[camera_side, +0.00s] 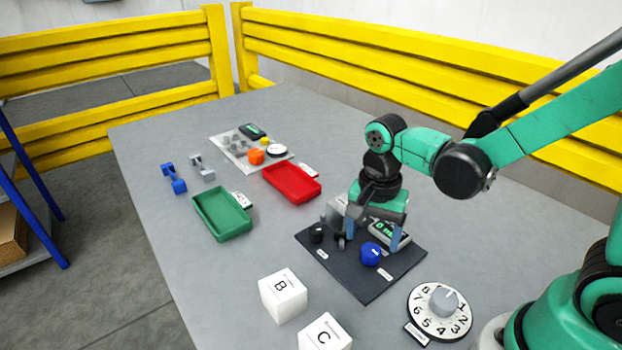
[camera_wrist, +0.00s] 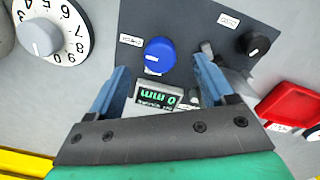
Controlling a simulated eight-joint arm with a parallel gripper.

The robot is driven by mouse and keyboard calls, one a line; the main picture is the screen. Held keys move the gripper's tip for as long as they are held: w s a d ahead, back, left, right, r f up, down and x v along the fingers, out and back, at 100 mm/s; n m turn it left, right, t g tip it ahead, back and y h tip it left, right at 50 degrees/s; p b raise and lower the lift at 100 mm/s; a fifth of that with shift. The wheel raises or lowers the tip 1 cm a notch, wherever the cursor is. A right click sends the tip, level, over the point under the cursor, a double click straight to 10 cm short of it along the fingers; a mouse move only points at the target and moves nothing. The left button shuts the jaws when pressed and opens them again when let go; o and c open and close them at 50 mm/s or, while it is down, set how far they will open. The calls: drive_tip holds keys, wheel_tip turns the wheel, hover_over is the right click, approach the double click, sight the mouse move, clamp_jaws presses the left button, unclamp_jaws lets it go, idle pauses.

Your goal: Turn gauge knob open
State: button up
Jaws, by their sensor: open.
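A dark panel (camera_side: 345,272) on the table carries a blue knob (camera_side: 371,254), a black knob (camera_side: 317,233) and a small grey box with a green-lit display (camera_side: 386,230) that seems to read 0 mm. My gripper (camera_side: 376,230) is open above the panel, pointing down. In the wrist view its blue fingers (camera_wrist: 161,70) stand apart to either side of the display (camera_wrist: 158,98). The blue knob (camera_wrist: 160,55) shows just beyond, between the fingertip lines. The black knob (camera_wrist: 256,44) is to the right, outside the fingers. The small labels are unreadable.
A white numbered dial (camera_side: 425,318) stands near the panel's front right. White cubes B (camera_side: 283,298) and C (camera_side: 325,335) are in front. A red tray (camera_side: 291,181) and a green tray (camera_side: 222,214) lie to the left.

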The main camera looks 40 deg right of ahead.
sight(371, 249)
drive_tip(key=shift+f, duration=1.5)
clamp_jaws()
